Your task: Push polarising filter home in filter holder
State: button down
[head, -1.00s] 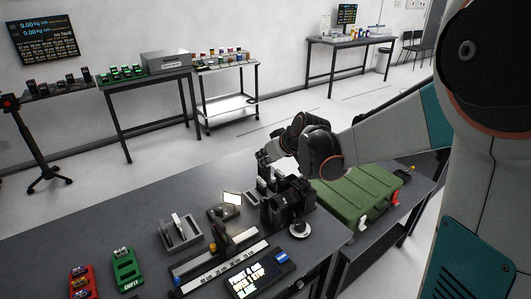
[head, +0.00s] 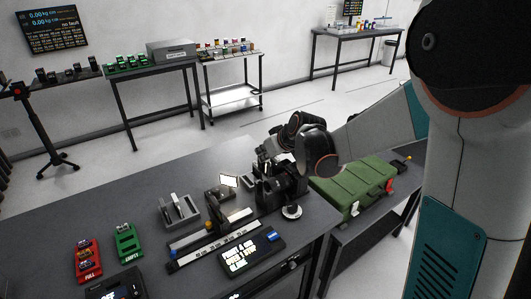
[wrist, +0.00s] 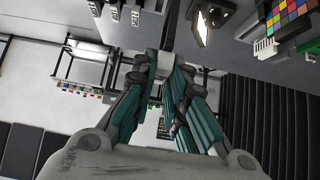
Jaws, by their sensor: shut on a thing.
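My gripper (head: 263,165) reaches down from the right to the black camera rig (head: 284,187) on the dark table. In the wrist view its teal fingers (wrist: 155,68) close together on something small and greyish, probably the polarising filter; its outline is too small and covered to make out. In the head view the fingertips are at the upper left side of the rig, close to it. The filter holder cannot be told apart from the rig's dark parts. Whether the filter sits inside the holder, and how deep, cannot be seen.
A bright lit panel (head: 229,180) stands just left of the rig. A green case (head: 352,188) is at the right. A colour chart (wrist: 285,14) shows in the wrist view.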

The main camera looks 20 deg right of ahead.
aim_at(268, 178)
jog(key=shift+f+b, duration=1.75)
jog(key=shift+f, duration=0.75)
jog(key=shift+f+b, duration=2.55)
jog(key=shift+f, duration=0.55)
jog(key=c, duration=1.5)
grip_release()
jog(key=shift+c, duration=0.2)
jog(key=shift+r, duration=0.1)
jog(key=v, duration=1.2)
jog(key=shift+s, duration=0.1)
